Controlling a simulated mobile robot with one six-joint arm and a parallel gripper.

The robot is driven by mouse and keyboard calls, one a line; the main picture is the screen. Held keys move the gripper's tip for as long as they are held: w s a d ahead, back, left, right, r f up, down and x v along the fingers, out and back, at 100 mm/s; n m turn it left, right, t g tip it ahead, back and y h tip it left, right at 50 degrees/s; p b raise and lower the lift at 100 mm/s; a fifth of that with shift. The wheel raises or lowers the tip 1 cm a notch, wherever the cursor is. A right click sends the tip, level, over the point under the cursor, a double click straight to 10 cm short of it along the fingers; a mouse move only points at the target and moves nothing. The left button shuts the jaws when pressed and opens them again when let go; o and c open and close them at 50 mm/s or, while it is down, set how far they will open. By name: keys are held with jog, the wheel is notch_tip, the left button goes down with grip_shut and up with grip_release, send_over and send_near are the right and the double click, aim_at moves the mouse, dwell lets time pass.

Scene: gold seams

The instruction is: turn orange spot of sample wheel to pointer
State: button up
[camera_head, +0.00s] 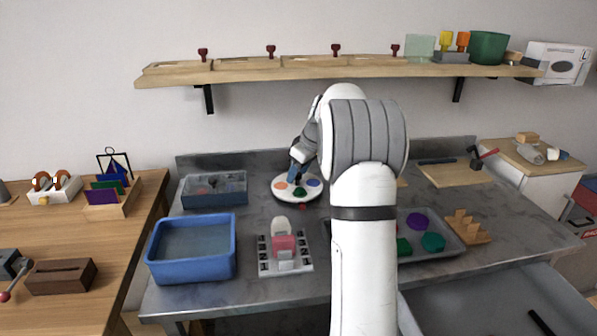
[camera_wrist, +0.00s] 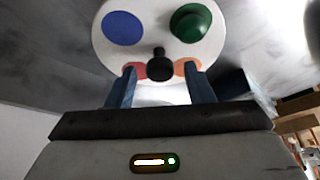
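The sample wheel (camera_head: 290,196) is a white disc on the grey bench. Its orange spot (camera_head: 281,185) is on the left, a blue spot (camera_head: 313,182) on the right, and a raised green knob (camera_head: 299,192) near the front. In the wrist view the orange spot (camera_wrist: 187,67) and a red spot (camera_wrist: 133,70) lie partly behind my fingertips, with a black centre knob (camera_wrist: 158,65) between them. My gripper (camera_wrist: 160,78) is open over the wheel's far part; contact is unclear. A small red piece (camera_head: 302,207) at the wheel's front edge may be the pointer.
A grey-blue bin (camera_head: 214,202) and a blue tub (camera_head: 233,250) stand left of the wheel. A block on a marked board (camera_head: 296,267) stands in front. A tray (camera_head: 453,248) with coloured pieces is at right, partly behind my arm. A shelf (camera_head: 240,75) hangs above.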

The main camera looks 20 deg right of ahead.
grip_shut()
dwell(0.3)
